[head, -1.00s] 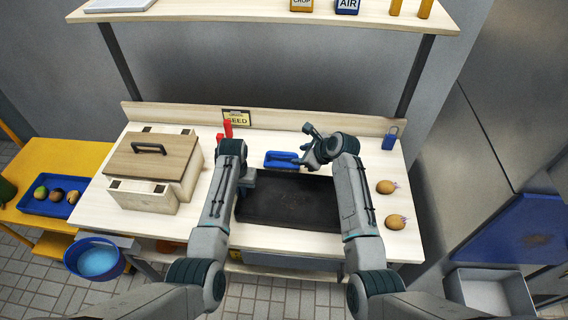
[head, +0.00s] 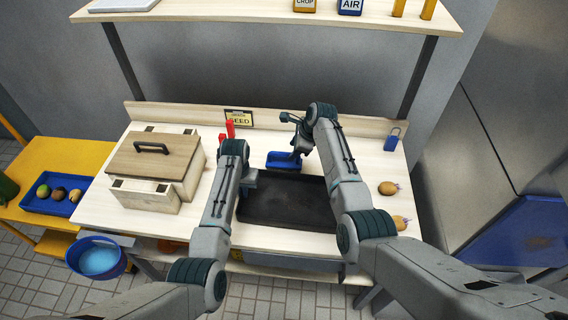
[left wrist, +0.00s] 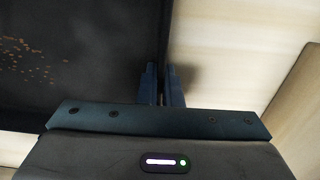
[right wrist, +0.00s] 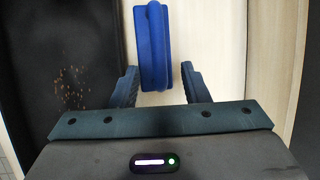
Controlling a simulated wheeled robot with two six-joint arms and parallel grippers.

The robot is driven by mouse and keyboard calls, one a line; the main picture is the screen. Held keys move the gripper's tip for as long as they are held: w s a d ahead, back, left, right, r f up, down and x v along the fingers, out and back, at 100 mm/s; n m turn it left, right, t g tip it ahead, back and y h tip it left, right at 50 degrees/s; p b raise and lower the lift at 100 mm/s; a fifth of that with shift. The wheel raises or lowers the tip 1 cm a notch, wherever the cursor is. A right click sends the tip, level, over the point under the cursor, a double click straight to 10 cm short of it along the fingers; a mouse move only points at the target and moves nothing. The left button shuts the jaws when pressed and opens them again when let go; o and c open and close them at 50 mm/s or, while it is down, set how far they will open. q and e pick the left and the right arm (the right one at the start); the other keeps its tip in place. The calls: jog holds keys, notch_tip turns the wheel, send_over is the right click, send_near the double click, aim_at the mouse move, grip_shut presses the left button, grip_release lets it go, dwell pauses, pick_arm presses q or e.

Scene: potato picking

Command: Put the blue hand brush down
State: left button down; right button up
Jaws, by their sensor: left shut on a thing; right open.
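The blue hand brush (head: 281,163) lies on the bench just behind the black tray (head: 285,206). In the right wrist view the brush (right wrist: 154,45) extends out ahead of my right gripper (right wrist: 160,84), its near end between the open fingers with gaps on both sides. In the head view my right gripper (head: 296,147) is over the brush, partly hidden by its own arm. My left gripper (head: 247,181) is at the tray's left edge. In the left wrist view my left gripper (left wrist: 162,70) is shut on the tray's rim; the gripped part is mostly hidden.
Bits of brown debris lie in the tray (right wrist: 72,85). Two potatoes (head: 388,188) are right of the tray, one partly behind my right arm. A lidded wooden box (head: 150,165) stands left, a red object (head: 229,130) and blue padlock-shaped item (head: 392,139) at the back.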

aim_at(287, 153)
jog(key=x, duration=0.3)
jog(key=shift+a, duration=0.35)
jog(key=shift+x, duration=1.05)
grip_shut()
